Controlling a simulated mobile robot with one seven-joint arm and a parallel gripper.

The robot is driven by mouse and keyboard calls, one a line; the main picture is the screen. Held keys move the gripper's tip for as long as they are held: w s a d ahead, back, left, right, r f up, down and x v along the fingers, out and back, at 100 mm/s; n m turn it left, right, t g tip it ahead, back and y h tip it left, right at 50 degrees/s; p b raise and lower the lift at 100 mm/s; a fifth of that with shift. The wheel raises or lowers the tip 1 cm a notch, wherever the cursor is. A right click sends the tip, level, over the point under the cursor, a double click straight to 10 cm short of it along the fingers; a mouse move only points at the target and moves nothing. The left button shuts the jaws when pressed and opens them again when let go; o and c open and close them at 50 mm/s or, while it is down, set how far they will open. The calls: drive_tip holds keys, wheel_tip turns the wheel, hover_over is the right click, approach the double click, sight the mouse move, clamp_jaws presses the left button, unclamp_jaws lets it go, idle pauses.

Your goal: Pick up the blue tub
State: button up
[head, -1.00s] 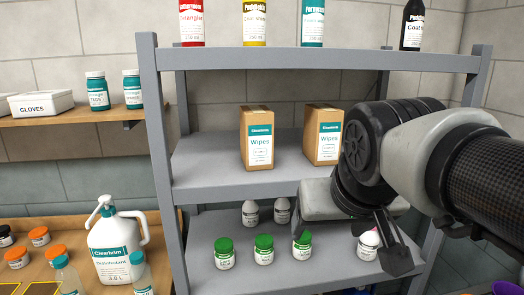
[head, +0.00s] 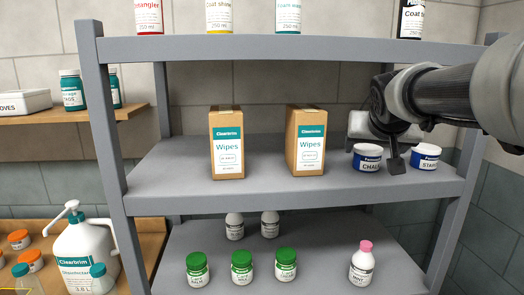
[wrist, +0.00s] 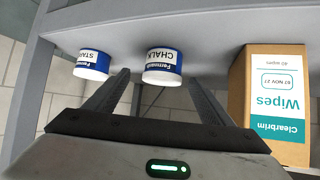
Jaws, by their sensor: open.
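Two blue tubs with white labels and white lids stand on the middle shelf (head: 260,195), at its right end. The one marked CHALK (head: 367,165) is left, and the one with a label starting STA (head: 424,162) is right. In the wrist view, the CHALK tub (wrist: 163,72) appears between and beyond my open, empty fingers (wrist: 157,88). The STA tub (wrist: 92,68) is left, outside the left finger. In the head view, one finger of my gripper (head: 393,160) shows between the tubs; the other finger is not clear. I cannot tell whether anything touches.
Two brown Wipes boxes (head: 226,145) (head: 306,140) stand left of the tubs. Green-lidded jars (head: 242,268) and a pink-capped bottle (head: 361,265) stand on the shelf below. Bottles (head: 220,15) stand on the top shelf, above my arm. The middle shelf's left end is clear.

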sight(369, 149)
drive_tip(key=x, duration=0.2)
drive_tip(key=p+x, duration=0.1)
drive_tip(key=x, duration=0.2)
drive_tip(key=shift+w+a, duration=0.15)
drive_tip(key=shift+w, duration=0.25)
drive_tip(key=c, duration=1.1)
drive_tip(key=shift+c, duration=0.2)
